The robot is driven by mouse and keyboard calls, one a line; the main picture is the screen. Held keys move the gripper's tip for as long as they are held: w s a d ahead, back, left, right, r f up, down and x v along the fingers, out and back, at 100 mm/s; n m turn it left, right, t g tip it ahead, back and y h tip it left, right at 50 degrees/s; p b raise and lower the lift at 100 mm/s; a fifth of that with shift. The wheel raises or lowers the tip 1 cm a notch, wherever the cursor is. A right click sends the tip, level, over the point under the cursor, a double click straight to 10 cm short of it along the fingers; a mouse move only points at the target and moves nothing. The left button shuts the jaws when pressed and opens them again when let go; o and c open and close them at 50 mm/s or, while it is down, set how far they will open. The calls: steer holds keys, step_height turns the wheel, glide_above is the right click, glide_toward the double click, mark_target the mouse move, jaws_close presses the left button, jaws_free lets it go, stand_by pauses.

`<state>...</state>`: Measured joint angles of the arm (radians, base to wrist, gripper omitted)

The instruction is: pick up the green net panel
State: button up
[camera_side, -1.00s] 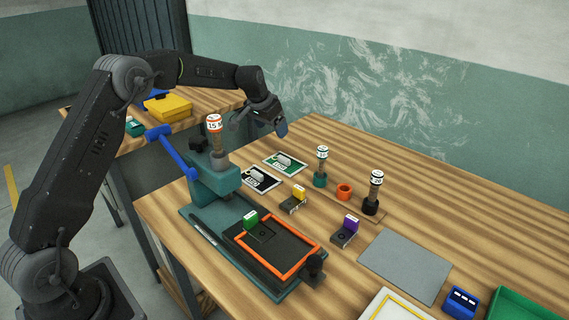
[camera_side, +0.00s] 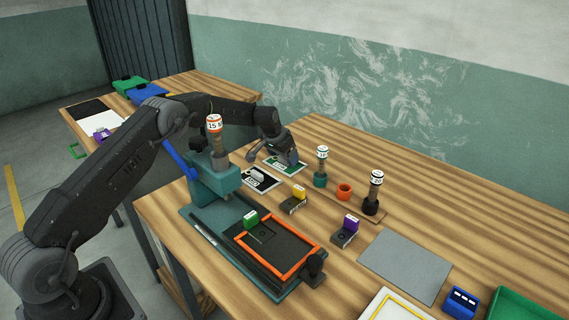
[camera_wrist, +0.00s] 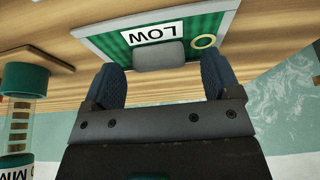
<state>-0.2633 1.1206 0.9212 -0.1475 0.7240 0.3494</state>
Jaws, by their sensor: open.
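The green net panel (camera_side: 271,165) lies flat on the wooden table, beyond a black panel. In the wrist view my gripper (camera_wrist: 160,72) is open, with one blue-grey finger on each side of the grey grip and a gap visible on both sides.
The black panel (camera_side: 254,184) lies close by. The teal press (camera_side: 215,178) stands left of it, with an orange frame (camera_side: 310,258) on its base. A teal-based cylinder (camera_side: 321,168), orange ring (camera_side: 344,191) and black-based cylinder (camera_side: 373,192) stand to the right. A yellow-tagged block (camera_side: 294,202) sits nearer.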

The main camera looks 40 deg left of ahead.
steer(key=shift+w+f, duration=0.15)
steer(key=shift+f, duration=0.2)
steer(key=shift+c, duration=0.2)
steer(key=c, duration=1)
steer(key=shift+r, duration=0.15)
